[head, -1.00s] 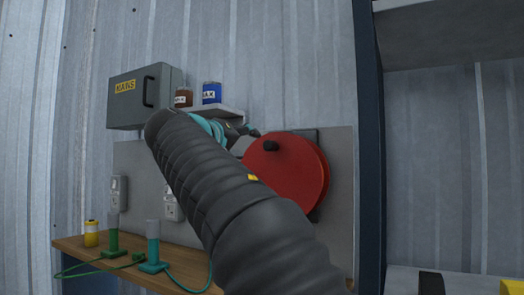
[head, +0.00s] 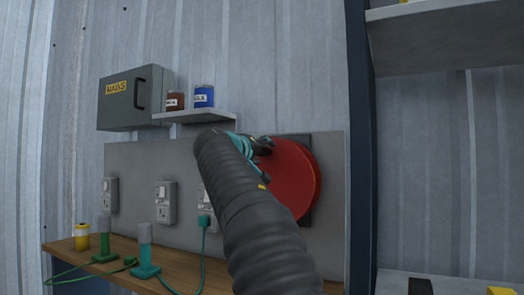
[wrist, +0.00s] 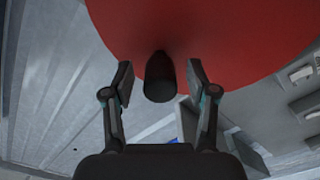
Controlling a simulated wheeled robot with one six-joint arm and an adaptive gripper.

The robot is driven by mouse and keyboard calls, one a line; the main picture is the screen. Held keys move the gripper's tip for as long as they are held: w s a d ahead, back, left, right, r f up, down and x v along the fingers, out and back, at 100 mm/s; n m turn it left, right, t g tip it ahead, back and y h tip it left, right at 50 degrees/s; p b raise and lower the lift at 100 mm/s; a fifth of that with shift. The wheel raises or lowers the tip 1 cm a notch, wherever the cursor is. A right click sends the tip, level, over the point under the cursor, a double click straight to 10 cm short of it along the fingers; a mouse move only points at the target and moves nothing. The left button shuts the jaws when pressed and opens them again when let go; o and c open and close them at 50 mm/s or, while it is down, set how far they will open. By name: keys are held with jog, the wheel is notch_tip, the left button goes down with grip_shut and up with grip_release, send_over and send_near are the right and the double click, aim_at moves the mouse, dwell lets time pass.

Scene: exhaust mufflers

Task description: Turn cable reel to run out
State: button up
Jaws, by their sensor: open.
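The red cable reel (head: 294,180) is mounted on the grey wall panel, partly hidden behind my arm. In the wrist view its red face (wrist: 225,35) fills the top, with a black handle knob (wrist: 160,80) sticking out towards me. My gripper (head: 262,146) is at the upper left of the reel face. In the wrist view my gripper (wrist: 160,73) is open, with one finger on each side of the knob and a gap visible on both sides. The knob is hidden in the head view.
A grey box (head: 135,97) and a small shelf (head: 196,116) with two cans hang above. Wall sockets (head: 166,202) line the panel; a teal cable (head: 204,246) is plugged in. A wooden bench (head: 185,268) stands below. A dark post (head: 360,150) rises right of the reel.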

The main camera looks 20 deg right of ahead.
jog(key=shift+d, duration=0.1)
grip_shut()
jog(key=shift+d, duration=0.1)
dwell(0.3)
